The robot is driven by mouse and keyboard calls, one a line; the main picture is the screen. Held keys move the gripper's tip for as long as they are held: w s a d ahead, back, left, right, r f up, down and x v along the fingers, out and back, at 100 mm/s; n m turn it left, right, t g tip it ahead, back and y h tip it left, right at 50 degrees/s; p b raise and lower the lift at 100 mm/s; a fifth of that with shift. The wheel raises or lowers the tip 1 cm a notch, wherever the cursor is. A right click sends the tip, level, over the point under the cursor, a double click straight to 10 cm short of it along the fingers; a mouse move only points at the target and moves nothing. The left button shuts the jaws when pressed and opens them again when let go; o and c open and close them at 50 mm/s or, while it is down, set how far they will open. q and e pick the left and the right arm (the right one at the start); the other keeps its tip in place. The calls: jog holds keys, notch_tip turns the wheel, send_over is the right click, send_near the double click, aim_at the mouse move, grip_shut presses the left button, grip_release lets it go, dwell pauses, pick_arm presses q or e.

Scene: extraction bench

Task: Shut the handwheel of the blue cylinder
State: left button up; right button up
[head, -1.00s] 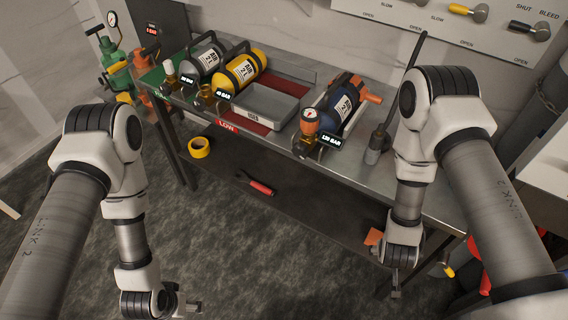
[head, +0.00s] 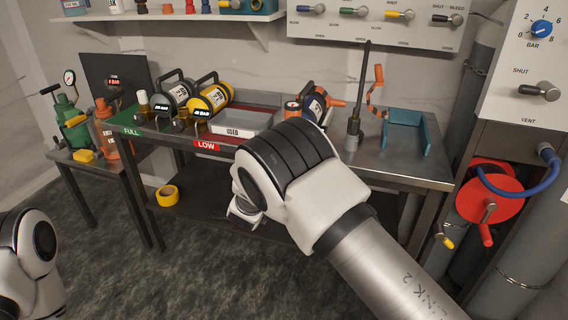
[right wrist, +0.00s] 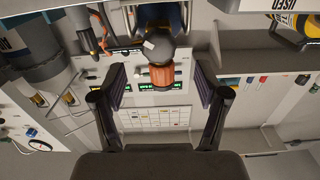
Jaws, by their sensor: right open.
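The blue cylinder (head: 316,104) lies on the bench, mostly hidden behind my right arm in the head view. In the right wrist view the blue cylinder (right wrist: 160,14) is at the top edge. A ribbed orange handwheel (right wrist: 161,77) with a dark round part above it appears between the fingers of my right gripper (right wrist: 160,86). The fingers are open, with a gap on both sides of it. I cannot tell its depth between them. My left gripper is out of view.
A grey USED tray (head: 240,124), a yellow cylinder (head: 210,98) and a grey cylinder (head: 174,94) are left of the blue one. An upright dark rod tool (head: 355,120) and a teal holder (head: 405,132) stand to the right. A red reel (head: 490,190) is farther right.

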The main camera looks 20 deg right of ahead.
jog(key=b+x, duration=0.3)
jog(key=x, duration=0.4)
jog(key=shift+w+d+f, duration=0.15)
jog(key=shift+w+d, duration=0.05)
jog(key=shift+d, duration=0.05)
jog(key=shift+w+d, duration=0.1)
jog(key=shift+r, duration=0.25)
jog(key=c, duration=1.2)
